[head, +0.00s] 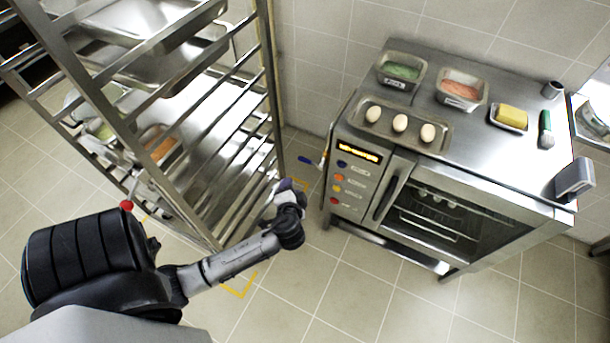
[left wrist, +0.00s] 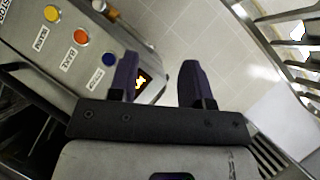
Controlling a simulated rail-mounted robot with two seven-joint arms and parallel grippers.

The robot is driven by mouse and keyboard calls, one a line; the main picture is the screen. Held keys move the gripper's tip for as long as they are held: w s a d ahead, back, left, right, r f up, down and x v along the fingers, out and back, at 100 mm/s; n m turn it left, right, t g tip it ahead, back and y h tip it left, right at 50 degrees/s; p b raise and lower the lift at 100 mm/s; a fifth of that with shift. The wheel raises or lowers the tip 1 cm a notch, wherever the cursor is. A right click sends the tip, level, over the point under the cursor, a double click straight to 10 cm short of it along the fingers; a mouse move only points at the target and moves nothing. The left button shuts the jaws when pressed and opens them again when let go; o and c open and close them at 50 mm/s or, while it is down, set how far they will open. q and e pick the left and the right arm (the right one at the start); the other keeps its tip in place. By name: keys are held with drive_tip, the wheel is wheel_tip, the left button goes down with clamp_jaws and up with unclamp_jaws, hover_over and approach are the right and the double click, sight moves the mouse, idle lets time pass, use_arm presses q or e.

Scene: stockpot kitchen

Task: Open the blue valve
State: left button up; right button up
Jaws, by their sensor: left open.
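A small blue lever (head: 307,160), which looks like the blue valve's handle, shows low by the wall at the left side of the oven. I cannot make out the valve in the left wrist view. My left gripper (head: 294,186) is just below and left of the lever in the head view, between the rack and the oven, and apart from the lever. In the left wrist view its two purple fingers (left wrist: 158,68) are spread with nothing between them. My right gripper is in neither view.
The steel oven (head: 450,200) stands right of the gripper; its button panel (left wrist: 75,40) is close by in the left wrist view. A metal tray rack (head: 215,130) stands on the left. The tiled floor (head: 320,300) in front is clear.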

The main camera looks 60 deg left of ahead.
sight(305, 159)
use_arm(q)
drive_tip(key=w+a+f+m+t+y+b, duration=0.1)
drive_tip(key=w+a+f+b, duration=0.15)
drive_tip(key=f+b, duration=0.45)
drive_tip(key=w+a+f+m+t+y+b, duration=0.2)
drive_tip(key=w+f+b, duration=0.1)
drive_tip(key=f+b, duration=0.4)
drive_tip(key=w+a+f+m+t+y+b, duration=0.1)
drive_tip(key=w+a+f+b, duration=0.15)
drive_tip(key=f+b, duration=0.4)
drive_tip(key=shift+m+t, duration=0.3)
drive_tip(key=shift+m, duration=0.2)
drive_tip(key=shift+f+b+x, duration=0.2)
drive_tip(key=shift+b+x, duration=2.65)
drive_tip(key=shift+x, duration=4.35)
drive_tip(key=shift+s+a, duration=0.1)
clamp_jaws()
